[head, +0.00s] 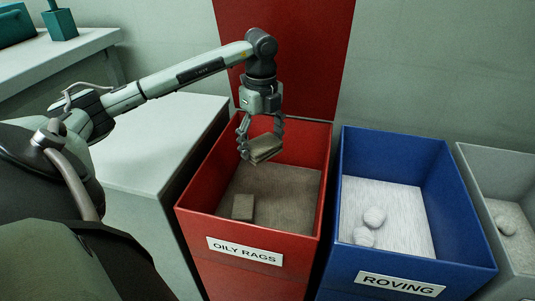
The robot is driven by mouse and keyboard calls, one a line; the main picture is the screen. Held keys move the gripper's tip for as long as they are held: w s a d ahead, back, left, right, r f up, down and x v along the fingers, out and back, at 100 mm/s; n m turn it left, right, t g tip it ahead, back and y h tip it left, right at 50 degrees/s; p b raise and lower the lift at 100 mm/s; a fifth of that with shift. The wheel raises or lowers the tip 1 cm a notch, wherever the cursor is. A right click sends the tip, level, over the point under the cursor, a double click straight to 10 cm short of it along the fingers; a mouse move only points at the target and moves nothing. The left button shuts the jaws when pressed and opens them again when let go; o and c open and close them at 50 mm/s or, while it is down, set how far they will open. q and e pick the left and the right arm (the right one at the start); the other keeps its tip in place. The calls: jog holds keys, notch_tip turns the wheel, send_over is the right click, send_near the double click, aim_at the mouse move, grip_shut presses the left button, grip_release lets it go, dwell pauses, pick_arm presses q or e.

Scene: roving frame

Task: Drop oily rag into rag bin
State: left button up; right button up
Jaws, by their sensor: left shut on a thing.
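A folded brown-grey oily rag (266,149) is held between the fingers of my left gripper (261,143), which is shut on it. The gripper points down, over the back part of the open red rag bin (183,209) labelled OILY RAGS. The rag is apart from the bin's brownish inner surface. Another small brown block-like piece (243,207) lies inside the bin at the front left. My right gripper does not show.
A blue bin (468,257) labelled ROVING, with white balls inside, stands to the right. A grey bin (490,165) stands at the far right edge. A white cabinet (165,145) is left of the red bin. A tall red panel (305,60) rises behind it.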

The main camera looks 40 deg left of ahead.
pick_arm(q)
jog(key=o, duration=1.2)
notch_tip(320, 180, up, 12)
